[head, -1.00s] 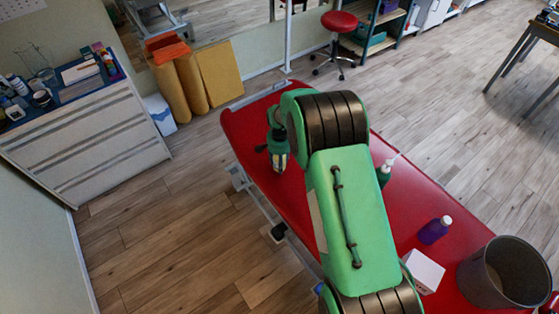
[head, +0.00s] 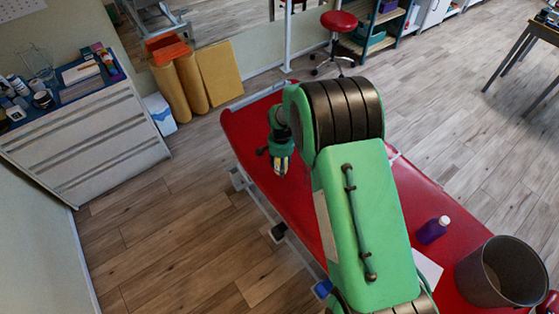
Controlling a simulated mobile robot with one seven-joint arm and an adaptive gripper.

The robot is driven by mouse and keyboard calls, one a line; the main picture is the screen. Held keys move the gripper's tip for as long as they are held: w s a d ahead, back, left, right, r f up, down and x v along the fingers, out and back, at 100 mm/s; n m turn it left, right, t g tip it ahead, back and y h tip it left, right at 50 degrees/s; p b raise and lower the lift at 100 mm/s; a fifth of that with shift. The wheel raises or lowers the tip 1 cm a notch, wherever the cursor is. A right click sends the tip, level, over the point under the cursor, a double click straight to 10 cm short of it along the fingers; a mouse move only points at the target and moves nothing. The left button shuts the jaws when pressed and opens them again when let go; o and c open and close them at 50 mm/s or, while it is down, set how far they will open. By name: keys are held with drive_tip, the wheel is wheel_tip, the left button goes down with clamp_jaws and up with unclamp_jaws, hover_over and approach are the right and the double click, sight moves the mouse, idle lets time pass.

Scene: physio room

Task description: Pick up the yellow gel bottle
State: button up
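My gripper (head: 281,167) points down over the far left part of the red treatment table. It is small in the head view, and its fingers are hard to make out. A small yellow patch shows at the fingers. I cannot tell whether this is the yellow gel bottle or part of the gripper, nor whether the fingers are closed. No other yellow bottle shows on the table, and my arm hides much of its middle.
The red table (head: 243,125) also holds a purple bottle (head: 432,231), a partly hidden white box (head: 429,269) and a grey bin (head: 503,272). A drawer cabinet (head: 90,140) with small items stands left. A red stool (head: 339,22) stands behind. Wooden floor is clear at left.

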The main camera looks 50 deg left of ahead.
drive_tip(key=s+d, duration=0.1)
drive_tip(key=d, duration=0.2)
drive_tip(key=s+d, duration=0.2)
drive_tip(key=d, duration=0.2)
drive_tip(key=s+d+r+p, duration=0.1)
drive_tip(key=s+d, duration=0.1)
drive_tip(key=d, duration=0.1)
drive_tip(key=shift+s+d+r, duration=0.1)
drive_tip(key=shift+s+d, duration=0.1)
drive_tip(key=shift+d, duration=0.15)
